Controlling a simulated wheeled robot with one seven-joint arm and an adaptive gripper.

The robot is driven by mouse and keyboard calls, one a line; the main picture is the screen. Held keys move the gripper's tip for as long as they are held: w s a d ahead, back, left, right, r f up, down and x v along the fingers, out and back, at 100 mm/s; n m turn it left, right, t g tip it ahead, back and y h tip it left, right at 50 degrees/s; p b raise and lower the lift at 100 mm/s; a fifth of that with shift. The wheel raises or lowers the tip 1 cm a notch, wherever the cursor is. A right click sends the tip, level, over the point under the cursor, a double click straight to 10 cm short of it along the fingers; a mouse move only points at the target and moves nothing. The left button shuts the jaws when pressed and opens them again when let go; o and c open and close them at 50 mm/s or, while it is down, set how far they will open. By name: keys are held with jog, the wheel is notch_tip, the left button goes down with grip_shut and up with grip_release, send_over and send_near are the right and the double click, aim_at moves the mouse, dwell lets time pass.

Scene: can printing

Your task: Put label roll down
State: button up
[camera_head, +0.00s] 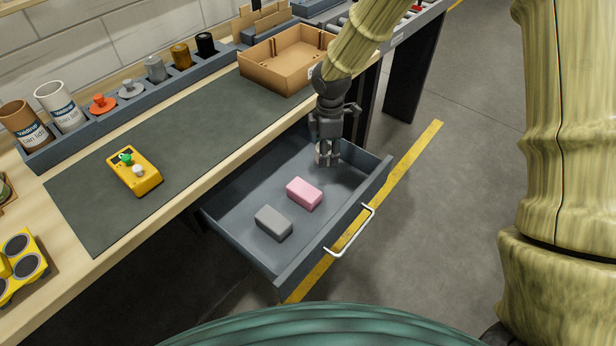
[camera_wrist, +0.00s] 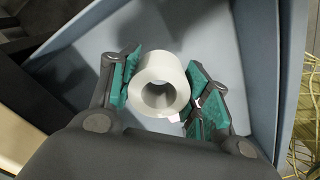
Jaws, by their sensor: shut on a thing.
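My gripper (camera_head: 327,158) points down into the far end of an open grey drawer (camera_head: 243,247). In the wrist view my gripper (camera_wrist: 160,97) has its green-padded fingers on either side of a white label roll (camera_wrist: 160,68) and is shut on it. The roll's hollow core faces the wrist camera. In the head view only a small pale part of the roll (camera_head: 320,157) shows between the fingers. I cannot tell whether the roll touches the drawer floor.
A pink block (camera_head: 304,193) and a grey block (camera_head: 273,223) lie in the drawer. The drawer's handle (camera_head: 352,236) faces the aisle. A cardboard box (camera_head: 278,72) and a yellow device (camera_head: 135,171) stand on the worktop mat (camera_head: 90,205). Free drawer floor surrounds the blocks.

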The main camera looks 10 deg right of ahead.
aim_at(325, 177)
jog(key=shift+f, duration=3.7)
jog(key=shift+f, duration=0.1)
jog(key=o, duration=1)
notch_tip(325, 177, up, 12)
jog(key=shift+r, duration=0.15)
